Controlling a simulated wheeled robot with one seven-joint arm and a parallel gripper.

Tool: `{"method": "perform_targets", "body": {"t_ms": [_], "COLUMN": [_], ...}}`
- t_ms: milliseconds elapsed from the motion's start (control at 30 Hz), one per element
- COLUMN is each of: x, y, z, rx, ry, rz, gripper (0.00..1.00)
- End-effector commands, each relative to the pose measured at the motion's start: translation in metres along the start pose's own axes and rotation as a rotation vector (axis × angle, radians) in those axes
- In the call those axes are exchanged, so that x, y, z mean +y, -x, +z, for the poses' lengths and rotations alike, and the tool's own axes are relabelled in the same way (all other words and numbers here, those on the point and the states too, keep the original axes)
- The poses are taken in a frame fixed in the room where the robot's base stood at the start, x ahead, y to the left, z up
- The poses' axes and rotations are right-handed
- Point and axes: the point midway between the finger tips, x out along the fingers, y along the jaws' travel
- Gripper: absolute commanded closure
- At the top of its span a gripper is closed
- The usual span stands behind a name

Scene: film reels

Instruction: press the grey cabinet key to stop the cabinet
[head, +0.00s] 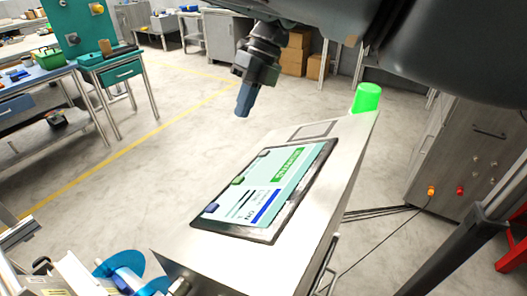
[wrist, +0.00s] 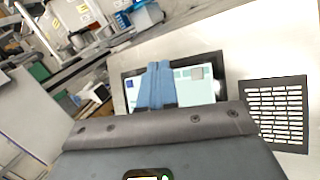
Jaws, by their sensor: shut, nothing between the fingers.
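My gripper (head: 244,98) is shut, its blue fingertips together and empty. It hangs above and behind the tilted control panel (head: 225,258), apart from it. The panel's screen (head: 246,192) shows a green banner, a blue bar, a small green key (head: 238,180) and a dark blue key (head: 211,208). In the wrist view, my blue fingers (wrist: 157,85) cover part of the screen (wrist: 200,88). A dark blue key (wrist: 101,92) shows to their left.
A green lamp (head: 367,97) stands on the panel's far right corner. A grey cabinet (head: 462,150) with orange and red knobs stands at right. Workbenches stand at left; the floor behind the panel is clear.

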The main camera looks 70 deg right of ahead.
Motion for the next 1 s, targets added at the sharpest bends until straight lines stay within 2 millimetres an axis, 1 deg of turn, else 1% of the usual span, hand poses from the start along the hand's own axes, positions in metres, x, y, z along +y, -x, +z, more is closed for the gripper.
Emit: {"method": "perform_targets", "body": {"t_ms": [367, 400, 500, 700, 1000], "x": [-0.026, -0.030, -0.035, -0.039, -0.039], "y": [-0.035, -0.042, -0.048, -0.053, -0.052], "z": [-0.026, -0.028, -0.033, -0.038, -0.039], "rx": [0.002, 0.001, 0.000, 0.000, 0.001], "ry": [-0.003, -0.003, -0.001, -0.001, 0.000], "rz": [-0.002, -0.002, -0.001, -0.001, -0.001], "gripper": [1.00, 1.00, 1.00, 1.00, 1.00]}}
